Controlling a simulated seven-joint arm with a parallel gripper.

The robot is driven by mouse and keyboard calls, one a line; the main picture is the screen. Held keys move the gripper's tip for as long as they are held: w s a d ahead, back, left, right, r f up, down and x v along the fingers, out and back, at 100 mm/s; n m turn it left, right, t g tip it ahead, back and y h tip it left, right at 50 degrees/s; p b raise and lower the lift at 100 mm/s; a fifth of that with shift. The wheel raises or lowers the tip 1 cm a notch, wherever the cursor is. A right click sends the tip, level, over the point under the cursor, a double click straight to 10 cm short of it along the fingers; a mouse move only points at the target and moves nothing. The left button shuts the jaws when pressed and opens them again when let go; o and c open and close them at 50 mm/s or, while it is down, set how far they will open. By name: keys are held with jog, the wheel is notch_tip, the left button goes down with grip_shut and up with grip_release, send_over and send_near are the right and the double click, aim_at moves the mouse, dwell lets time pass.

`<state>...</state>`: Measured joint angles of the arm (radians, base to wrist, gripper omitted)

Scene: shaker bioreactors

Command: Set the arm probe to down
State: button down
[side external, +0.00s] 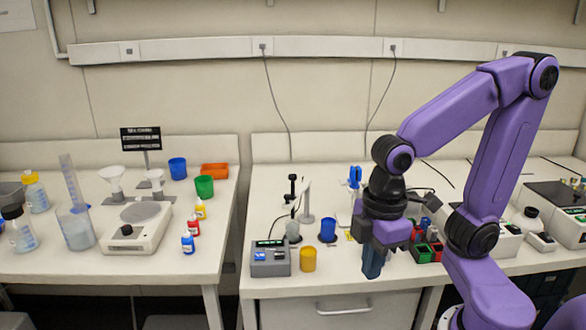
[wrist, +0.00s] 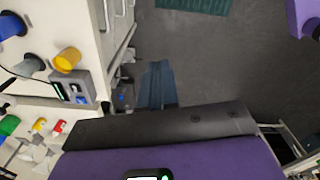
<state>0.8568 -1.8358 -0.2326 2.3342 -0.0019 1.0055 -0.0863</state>
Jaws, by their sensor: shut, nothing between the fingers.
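A grey meter box (side external: 270,258) with a small display and blue buttons stands near the front edge of the right bench; it also shows at the left of the wrist view (wrist: 72,92). Behind it is a light grey stand (side external: 307,205) with a black probe (side external: 292,190) that looks raised above a grey cup (side external: 293,231). I cannot clearly see how the probe joins the stand. My gripper (side external: 373,264) is shut and empty, pointing down to the right of the meter. In the wrist view its blue-grey fingers (wrist: 158,85) are over the floor, apart from the bench.
A yellow cup (side external: 308,259) stands beside the meter, and a blue cup (side external: 327,230) behind it. Coloured blocks in a dark rack (side external: 428,247) are right of my gripper. The left bench holds a scale (side external: 133,235), bottles and cups. A gap separates the benches.

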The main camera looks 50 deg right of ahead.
jog(key=w+a+r, duration=0.1)
jog(key=w+r, duration=0.5)
jog(key=w, duration=0.5)
notch_tip(320, 180, up, 12)
jog(key=m, duration=0.3)
send_over(293, 175)
jog(key=s, duration=0.1)
jog(key=shift+t+h, duration=0.3)
jog(key=shift+h, duration=0.1)
jog(key=f, duration=1.4)
jog(key=shift+w+a, duration=0.1)
jog(key=shift+w, duration=0.25)
